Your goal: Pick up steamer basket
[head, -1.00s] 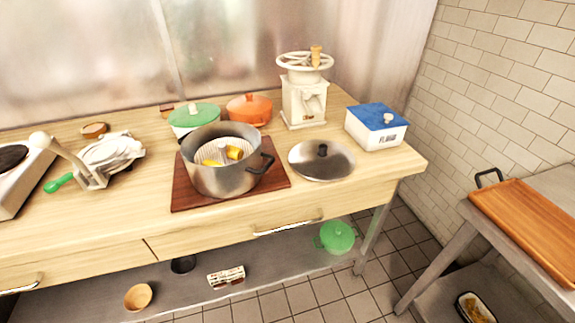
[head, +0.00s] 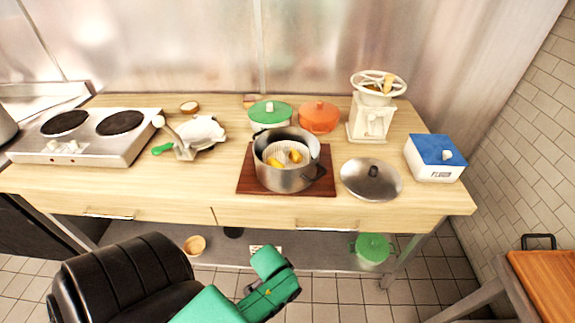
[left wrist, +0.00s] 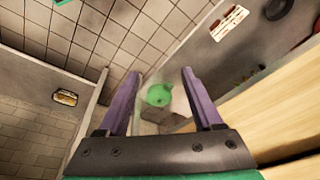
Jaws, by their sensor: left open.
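The steamer basket (head: 295,152) appears to be the pale ribbed insert inside the grey metal pot (head: 285,178), with yellow pieces in it. The pot stands on a dark red board (head: 322,186) on the wooden counter. My left gripper (left wrist: 160,73) is open and empty in the left wrist view, with its two purple fingers apart. In the head view my green left arm is low in front of the counter, well below the pot, and its fingers are hidden. My right gripper is not in view.
A metal lid (head: 371,182) lies right of the pot. Green (head: 269,113) and orange (head: 319,117) lidded pots stand behind it. A flour box (head: 435,158) and grinder (head: 371,118) are to the right, a stove (head: 90,137) to the left. A green pot (head: 372,248) sits on the lower shelf.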

